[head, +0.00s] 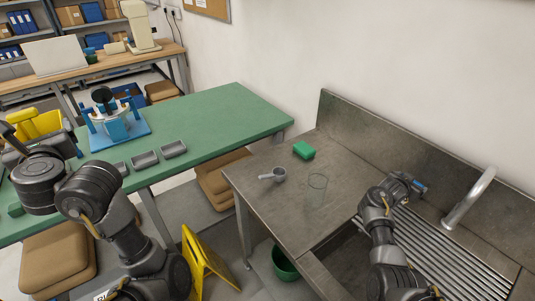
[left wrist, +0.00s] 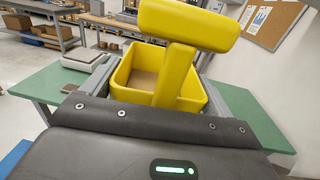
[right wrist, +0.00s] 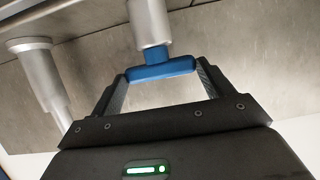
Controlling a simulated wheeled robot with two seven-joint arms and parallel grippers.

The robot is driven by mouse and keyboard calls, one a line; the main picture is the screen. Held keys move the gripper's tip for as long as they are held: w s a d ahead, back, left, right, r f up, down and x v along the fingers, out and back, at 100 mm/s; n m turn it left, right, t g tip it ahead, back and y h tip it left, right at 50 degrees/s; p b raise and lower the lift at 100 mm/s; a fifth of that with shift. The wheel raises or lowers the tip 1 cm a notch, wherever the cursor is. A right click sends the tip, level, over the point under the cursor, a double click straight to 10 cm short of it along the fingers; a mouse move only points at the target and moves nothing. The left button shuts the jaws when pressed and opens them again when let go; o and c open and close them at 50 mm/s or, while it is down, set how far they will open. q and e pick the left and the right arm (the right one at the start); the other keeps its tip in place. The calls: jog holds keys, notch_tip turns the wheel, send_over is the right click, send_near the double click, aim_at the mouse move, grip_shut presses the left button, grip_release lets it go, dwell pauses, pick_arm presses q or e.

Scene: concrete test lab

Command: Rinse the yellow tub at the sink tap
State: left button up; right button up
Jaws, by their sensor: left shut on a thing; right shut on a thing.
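The yellow tub (head: 38,126) is at the far left of the head view, above the green bench. It has a thick T-shaped handle. In the left wrist view the tub (left wrist: 128,88) shows a plain brownish inside. My left gripper (head: 22,146) is shut on the tub, with a finger on each side. The curved metal tap (head: 468,198) stands at the back right of the sink. My right gripper (head: 410,186) is shut on its blue lever (head: 419,187), which also shows in the right wrist view (right wrist: 160,70). No water stream shows.
The sink basin (head: 345,268) is partly hidden by my right arm. A blue fixture (head: 115,130) and small grey trays (head: 145,160) are on the green bench (head: 215,120). A yellow floor sign (head: 203,265) stands below.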

jog(key=shift+w+r, duration=0.1)
jog(key=o, duration=0.6)
jog(key=shift+c, duration=0.2)
jog(key=o, duration=0.4)
jog(key=shift+w, duration=0.1)
jog(key=v, duration=1.1)
jog(key=shift+a+r+b, duration=0.1)
jog(key=shift+a+b, duration=0.25)
jog(key=shift+a, duration=0.1)
jog(key=shift+s+g, duration=0.2)
jog(key=shift+g, duration=0.1)
